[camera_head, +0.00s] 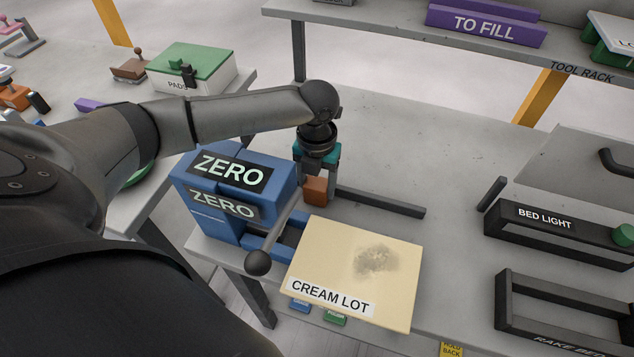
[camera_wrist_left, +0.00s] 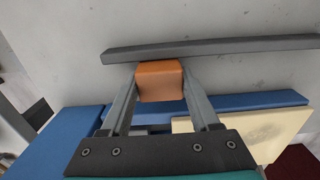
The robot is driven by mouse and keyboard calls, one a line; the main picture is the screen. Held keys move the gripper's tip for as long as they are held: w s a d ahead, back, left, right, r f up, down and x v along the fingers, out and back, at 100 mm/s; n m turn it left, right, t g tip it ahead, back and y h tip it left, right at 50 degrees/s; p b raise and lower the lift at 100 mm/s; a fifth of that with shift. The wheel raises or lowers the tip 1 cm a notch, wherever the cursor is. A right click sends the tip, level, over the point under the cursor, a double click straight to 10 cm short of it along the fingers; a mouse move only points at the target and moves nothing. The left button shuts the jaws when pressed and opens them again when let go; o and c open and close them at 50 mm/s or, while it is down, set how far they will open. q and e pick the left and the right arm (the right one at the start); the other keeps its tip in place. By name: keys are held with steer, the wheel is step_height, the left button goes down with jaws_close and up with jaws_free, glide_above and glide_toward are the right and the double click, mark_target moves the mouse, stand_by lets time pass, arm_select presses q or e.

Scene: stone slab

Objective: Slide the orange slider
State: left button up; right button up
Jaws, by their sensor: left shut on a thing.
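The orange slider (camera_head: 315,190) is a small block on the grey slab, beside the left part of a dark rail (camera_head: 380,202). In the left wrist view the orange slider (camera_wrist_left: 160,80) sits between the two fingertips, against the near side of the dark rail (camera_wrist_left: 215,48). My left gripper (camera_head: 317,180) reaches down from above and is shut on the slider; the left wrist view shows its fingers (camera_wrist_left: 160,88) on both sides of it. My right gripper is not in view.
A blue box (camera_head: 225,229) labelled ZERO stands left of the slider, with a dark-knobbed lever (camera_head: 258,262) in front. A cream plate (camera_head: 345,255) labelled CREAM LOT lies nearer the front edge. A BED LIGHT block (camera_head: 545,226) stands right. The slab beyond the rail is clear.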

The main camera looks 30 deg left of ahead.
arm_select(q)
jaws_close()
steer(key=d, duration=0.3)
steer(key=w+d+p, duration=0.1)
steer(key=d, duration=0.2)
steer(key=w+d+p, duration=0.1)
steer(key=d, duration=0.2)
steer(key=shift+w+d, duration=0.15)
steer(key=shift+w, duration=0.05)
steer(key=o, duration=1.3)
jaws_free()
